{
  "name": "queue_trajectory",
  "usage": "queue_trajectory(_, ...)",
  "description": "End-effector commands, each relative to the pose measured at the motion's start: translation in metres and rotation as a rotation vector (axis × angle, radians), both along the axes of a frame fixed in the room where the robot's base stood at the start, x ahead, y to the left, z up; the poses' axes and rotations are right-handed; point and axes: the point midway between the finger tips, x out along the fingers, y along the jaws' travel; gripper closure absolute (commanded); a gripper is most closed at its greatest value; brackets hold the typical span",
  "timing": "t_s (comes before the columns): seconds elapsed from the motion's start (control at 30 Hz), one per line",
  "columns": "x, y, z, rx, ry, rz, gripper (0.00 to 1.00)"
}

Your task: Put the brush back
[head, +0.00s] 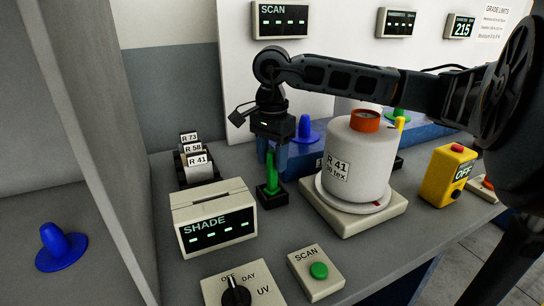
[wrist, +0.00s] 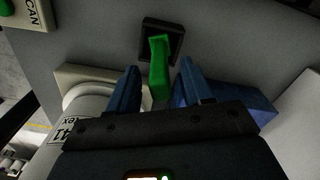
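The brush shows as a green upright handle (head: 270,172) standing in a small black square holder (head: 272,198) on the table. In the wrist view the green handle (wrist: 159,68) rises from the holder (wrist: 174,28) towards my gripper. My gripper (head: 272,160) points down over the handle. In the wrist view its two blue fingers (wrist: 160,82) are apart, one on each side of the handle's upper end, with gaps visible on both sides. The brush's lower end is hidden in the holder.
A white bobbin (head: 357,160) labelled R 41 stands on a scale-like base close right. The SHADE box (head: 214,222) is front left, with a card rack (head: 195,160) behind it. The SCAN button box (head: 316,272) is in front. A blue cone (head: 304,128) stands behind.

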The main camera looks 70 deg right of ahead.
Motion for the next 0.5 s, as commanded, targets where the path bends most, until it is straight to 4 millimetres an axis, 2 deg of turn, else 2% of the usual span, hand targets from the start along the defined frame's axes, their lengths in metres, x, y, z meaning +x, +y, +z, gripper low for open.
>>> queue_trajectory(0.27,0.0,0.0,0.001,0.0,0.0,0.0,0.49)
queue_trajectory(0.5,0.0,0.0,0.017,0.002,-0.001,-0.001,0.49)
